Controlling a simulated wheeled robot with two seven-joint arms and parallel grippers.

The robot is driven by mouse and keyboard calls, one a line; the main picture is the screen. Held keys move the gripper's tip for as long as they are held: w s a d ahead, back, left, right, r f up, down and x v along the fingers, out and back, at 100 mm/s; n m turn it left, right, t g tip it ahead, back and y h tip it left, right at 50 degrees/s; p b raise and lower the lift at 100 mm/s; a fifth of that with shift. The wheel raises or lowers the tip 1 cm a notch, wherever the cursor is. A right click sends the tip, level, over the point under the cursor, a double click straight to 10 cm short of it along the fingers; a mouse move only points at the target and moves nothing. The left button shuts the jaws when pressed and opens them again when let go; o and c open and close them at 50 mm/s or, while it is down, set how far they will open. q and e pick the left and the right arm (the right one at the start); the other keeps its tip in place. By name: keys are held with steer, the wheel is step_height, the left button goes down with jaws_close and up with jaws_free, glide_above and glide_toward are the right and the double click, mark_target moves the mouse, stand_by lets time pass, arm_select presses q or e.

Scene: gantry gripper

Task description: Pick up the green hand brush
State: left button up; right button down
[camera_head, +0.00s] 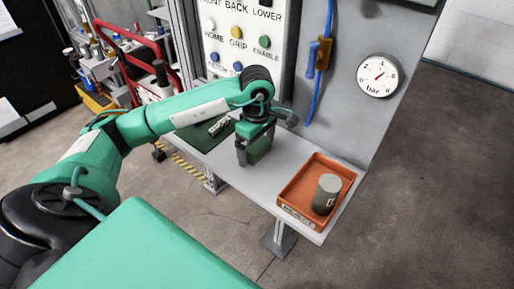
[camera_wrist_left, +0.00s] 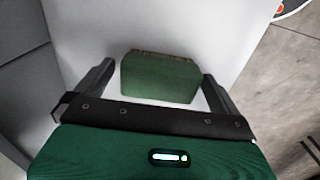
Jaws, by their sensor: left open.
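The green hand brush (camera_head: 260,148) stands on the grey shelf, partly hidden behind my left gripper in the head view. In the left wrist view the brush (camera_wrist_left: 160,80) is a green block with a brownish strip along its far edge. My left gripper (camera_head: 252,152) points down at it. In the left wrist view the open fingers of the gripper (camera_wrist_left: 157,84) lie on either side of the brush, with a visible gap on each side. My right gripper is in neither view.
An orange tray (camera_head: 294,190) with a grey cylinder (camera_head: 327,194) sits on the shelf to the right. A green mat (camera_head: 193,139) with small metal parts lies to the left. A button panel (camera_head: 236,50) and a pressure gauge (camera_head: 377,76) are behind.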

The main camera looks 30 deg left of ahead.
arm_select(q)
steer(key=shift+c, duration=0.7)
steer(key=c, duration=1)
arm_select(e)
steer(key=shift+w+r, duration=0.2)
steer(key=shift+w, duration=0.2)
arm_select(q)
steer(key=shift+r, duration=0.5)
step_height(320, 180, up, 10)
steer(key=shift+f, duration=0.25)
step_height(320, 180, up, 8)
steer(key=p, duration=0.2)
glide_above(257, 143)
steer(key=shift+s+r, duration=0.1)
steer(key=shift+r, duration=0.7)
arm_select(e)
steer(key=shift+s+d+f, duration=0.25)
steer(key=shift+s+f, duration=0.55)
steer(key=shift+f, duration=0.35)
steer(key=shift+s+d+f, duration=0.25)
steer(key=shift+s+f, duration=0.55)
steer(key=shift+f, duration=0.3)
